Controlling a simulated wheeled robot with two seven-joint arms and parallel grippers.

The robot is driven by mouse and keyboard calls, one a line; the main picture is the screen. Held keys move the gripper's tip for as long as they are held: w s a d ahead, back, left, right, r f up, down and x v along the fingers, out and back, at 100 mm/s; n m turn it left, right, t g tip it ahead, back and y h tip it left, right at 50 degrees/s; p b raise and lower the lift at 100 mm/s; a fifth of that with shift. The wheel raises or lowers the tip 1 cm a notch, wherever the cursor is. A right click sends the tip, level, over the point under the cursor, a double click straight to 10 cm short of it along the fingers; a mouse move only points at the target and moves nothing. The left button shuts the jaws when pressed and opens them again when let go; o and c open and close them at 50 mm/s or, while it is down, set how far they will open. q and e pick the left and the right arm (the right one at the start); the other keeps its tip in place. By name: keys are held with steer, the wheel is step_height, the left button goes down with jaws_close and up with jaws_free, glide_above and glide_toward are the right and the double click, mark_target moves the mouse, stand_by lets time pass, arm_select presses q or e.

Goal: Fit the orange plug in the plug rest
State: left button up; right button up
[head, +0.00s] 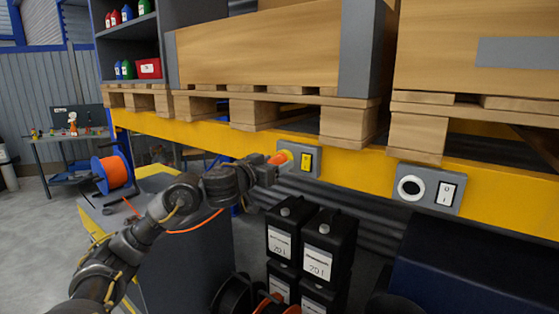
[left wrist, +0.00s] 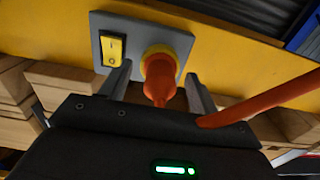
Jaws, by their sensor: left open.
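The orange plug (head: 280,158) sits at a yellow-ringed round fitting (left wrist: 166,52) on a grey plate (head: 314,172) with a yellow rocker switch (head: 306,161). The plate is on the yellow shelf beam. In the left wrist view the plug (left wrist: 160,78) points into the yellow ring and its front end is hidden there. My left gripper (head: 272,168) is at the plug. Its fingers stand open on either side of the plug, with visible gaps. A second grey plate (head: 452,207) to the right carries a white-ringed round fitting (head: 410,188) with a dark middle. My right gripper is not in view.
An orange cable (left wrist: 262,103) runs off to the right in the wrist view. Black canisters (head: 328,240) stand below the beam. Pallets (head: 345,125) with wooden crates rest above it. A blue reel with orange cable (head: 115,172) stands at left.

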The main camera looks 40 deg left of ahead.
arm_select(q)
jaws_close()
stand_by(0.5)
steer(key=shift+s, duration=0.2)
steer(key=shift+s+p, duration=0.55)
steer(key=shift+s, duration=2.25)
steer(key=shift+d+r, duration=0.1)
steer(key=shift+d, duration=0.05)
